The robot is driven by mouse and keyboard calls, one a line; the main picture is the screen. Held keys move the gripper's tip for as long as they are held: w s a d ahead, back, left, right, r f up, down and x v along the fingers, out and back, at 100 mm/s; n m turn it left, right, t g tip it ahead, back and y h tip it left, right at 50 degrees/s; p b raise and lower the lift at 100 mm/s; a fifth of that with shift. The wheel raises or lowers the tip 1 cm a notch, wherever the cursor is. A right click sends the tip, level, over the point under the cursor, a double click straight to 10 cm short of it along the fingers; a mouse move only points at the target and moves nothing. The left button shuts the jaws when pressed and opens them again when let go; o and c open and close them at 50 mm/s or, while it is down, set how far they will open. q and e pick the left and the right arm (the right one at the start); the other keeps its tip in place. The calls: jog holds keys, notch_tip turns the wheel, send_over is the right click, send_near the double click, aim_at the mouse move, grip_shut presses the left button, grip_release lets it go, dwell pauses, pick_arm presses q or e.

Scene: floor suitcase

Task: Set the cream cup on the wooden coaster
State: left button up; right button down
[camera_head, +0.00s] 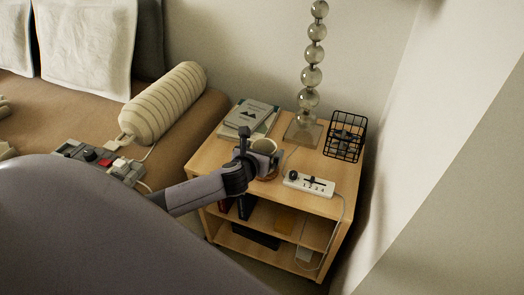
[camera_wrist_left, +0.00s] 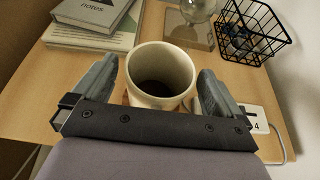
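The cream cup (camera_head: 264,146) stands upright on or just above the small wooden table, partly hidden by my left gripper (camera_head: 258,160). In the left wrist view the cup (camera_wrist_left: 160,72) lies between the two grey fingers of my left gripper (camera_wrist_left: 158,95), its dark inside facing up. The fingers are spread, with a thin gap showing on each side of the cup. A reddish-brown edge, perhaps the wooden coaster (camera_wrist_left: 126,98), shows by the cup's lower left; most of it is hidden. My right gripper is not in view.
Books (camera_head: 250,117) lie behind the cup at left. A glass-ball lamp (camera_head: 302,130) and a black wire basket (camera_head: 344,137) stand at the back. A white power strip (camera_head: 309,184) with a cord lies to the right. A bed with a bolster (camera_head: 163,103) is at left.

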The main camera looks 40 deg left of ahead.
pick_arm(q)
jog(key=shift+r, duration=0.2)
jog(key=p+v, duration=0.3)
jog(key=v, duration=0.8)
jog(key=s+d+f+n+g+h, duration=0.1)
jog(key=s+d+f+n+h, duration=0.2)
jog(key=n, duration=1.2)
jog(key=s+d+f+n+g+h, duration=0.1)
jog(key=s+d+f+n+h, duration=0.1)
jog(key=s+d+f+n, duration=0.4)
jog(key=s+d+n, duration=0.4)
jog(key=s+n, duration=0.2)
jog(key=n, duration=0.4)
jog(key=shift+d+g+h, duration=0.25)
jog(key=shift+g+h, duration=0.15)
jog(key=shift+s, duration=0.1)
notch_tip(320, 180, up, 8)
jog(key=a+p, duration=0.1)
jog(key=p, duration=0.9)
jog(key=shift+s+r, duration=0.2)
jog(key=shift+r, duration=0.05)
